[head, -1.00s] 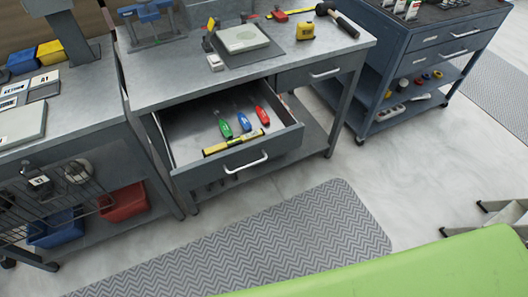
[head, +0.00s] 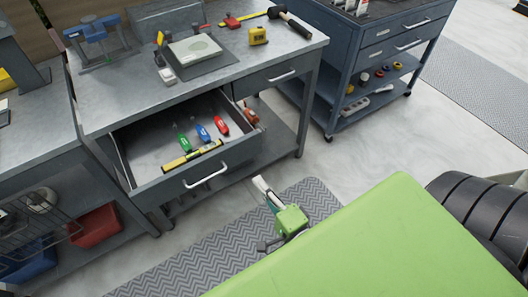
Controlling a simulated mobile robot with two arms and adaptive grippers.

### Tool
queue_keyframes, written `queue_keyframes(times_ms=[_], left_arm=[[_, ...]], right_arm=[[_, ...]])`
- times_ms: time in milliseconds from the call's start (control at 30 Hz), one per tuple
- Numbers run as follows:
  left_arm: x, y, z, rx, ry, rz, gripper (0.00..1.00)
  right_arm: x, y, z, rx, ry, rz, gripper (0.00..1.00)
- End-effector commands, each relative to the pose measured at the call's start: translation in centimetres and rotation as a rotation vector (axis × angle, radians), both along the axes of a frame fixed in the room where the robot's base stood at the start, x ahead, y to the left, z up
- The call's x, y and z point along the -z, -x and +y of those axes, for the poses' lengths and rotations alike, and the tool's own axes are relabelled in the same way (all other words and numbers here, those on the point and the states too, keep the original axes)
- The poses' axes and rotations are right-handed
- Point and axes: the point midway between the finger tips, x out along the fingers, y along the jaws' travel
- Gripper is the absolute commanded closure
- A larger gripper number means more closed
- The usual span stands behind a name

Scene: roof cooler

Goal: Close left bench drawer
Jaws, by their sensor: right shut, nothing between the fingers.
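The left bench drawer (head: 160,187) is pulled out from under the grey workbench top (head: 130,100) in the head view. Its light bar handle (head: 205,176) is on the front panel. Inside lie green, blue and red-handled tools (head: 203,132) and a yellow level (head: 190,155) near the front. My right gripper (head: 262,186) is shut and empty, to the right of the drawer handle and apart from it, seen over the floor mat. The green body in the foreground hides part of its arm. My left gripper is not in view.
The right bench drawer (head: 275,82) is shut. A blue tool cart (head: 350,60) stands at the right. A side bench with a red bin (head: 95,232) is at the left. A patterned mat (head: 170,270) covers the floor in front, with clear floor around it.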

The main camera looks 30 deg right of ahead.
Motion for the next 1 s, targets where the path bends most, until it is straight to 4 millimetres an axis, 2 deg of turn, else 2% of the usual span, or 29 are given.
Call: queue_keyframes(times_ms=[33, 200, 400, 600, 1000], left_arm=[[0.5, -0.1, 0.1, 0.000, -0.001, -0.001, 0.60], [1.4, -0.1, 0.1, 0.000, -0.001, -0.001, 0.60], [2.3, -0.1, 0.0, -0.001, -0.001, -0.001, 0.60], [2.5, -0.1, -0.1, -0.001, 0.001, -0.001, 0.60], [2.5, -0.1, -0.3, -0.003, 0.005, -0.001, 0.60]], right_arm=[[0.1, -1.4, 0.0, 0.002, 0.000, -0.006, 1.00], [0.2, -5.0, 0.2, 0.001, 0.002, -0.004, 1.00], [0.2, -8.0, 0.3, 0.001, 0.002, -0.001, 1.00], [0.1, -9.3, 0.3, -0.001, 0.003, 0.002, 1.00], [0.1, -9.4, 0.3, -0.001, 0.003, 0.002, 1.00]])
